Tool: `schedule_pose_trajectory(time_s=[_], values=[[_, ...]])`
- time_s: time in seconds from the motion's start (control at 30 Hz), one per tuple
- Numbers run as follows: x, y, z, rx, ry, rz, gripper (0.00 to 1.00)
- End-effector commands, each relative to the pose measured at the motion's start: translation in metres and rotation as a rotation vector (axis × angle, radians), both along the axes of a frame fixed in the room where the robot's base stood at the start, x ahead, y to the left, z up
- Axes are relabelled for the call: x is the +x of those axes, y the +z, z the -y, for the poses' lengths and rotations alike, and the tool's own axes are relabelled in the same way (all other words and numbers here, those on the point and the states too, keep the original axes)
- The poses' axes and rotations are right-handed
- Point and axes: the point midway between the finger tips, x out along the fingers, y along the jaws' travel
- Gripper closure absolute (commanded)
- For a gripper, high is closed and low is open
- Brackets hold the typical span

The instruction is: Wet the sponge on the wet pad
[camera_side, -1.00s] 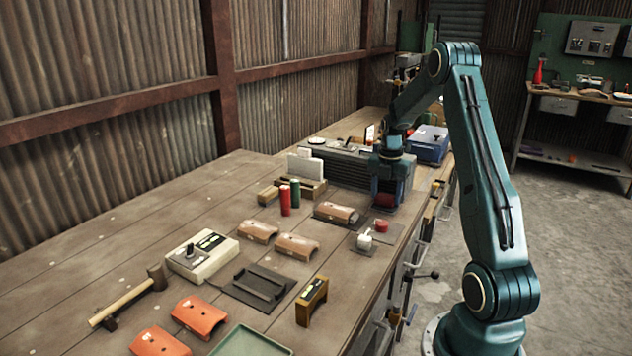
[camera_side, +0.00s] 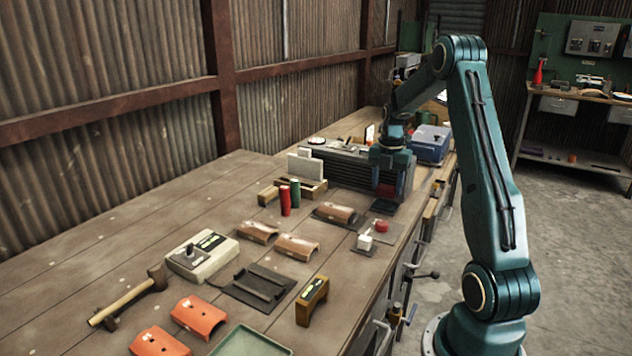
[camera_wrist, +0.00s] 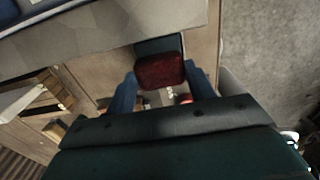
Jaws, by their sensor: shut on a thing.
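My gripper (camera_side: 389,188) is shut on a dark red sponge (camera_wrist: 160,71), which sits between its two blue fingers in the wrist view. In the side view the sponge is mostly hidden by the fingers. A dark blue pad (camera_side: 383,206) lies on the bench just below my gripper. A bare part of this pad (camera_wrist: 160,45) shows beyond the sponge in the wrist view. The sponge appears a little above the pad.
A dark ribbed block (camera_side: 345,171) stands close behind my gripper. Red and green cylinders (camera_side: 285,200) stand to the left. The bench's front edge is close on the right.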

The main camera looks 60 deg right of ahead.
Motion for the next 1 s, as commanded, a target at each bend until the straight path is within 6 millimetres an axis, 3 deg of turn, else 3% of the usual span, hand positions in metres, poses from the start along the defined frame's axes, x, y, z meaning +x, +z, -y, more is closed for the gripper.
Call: schedule_pose_trajectory(time_s=[0.6,1.0], values=[[0.0,0.035,0.0,-0.001,0.0,0.001,0.65],[0.0,0.039,0.0,-0.001,0.0,0.001,0.65]])
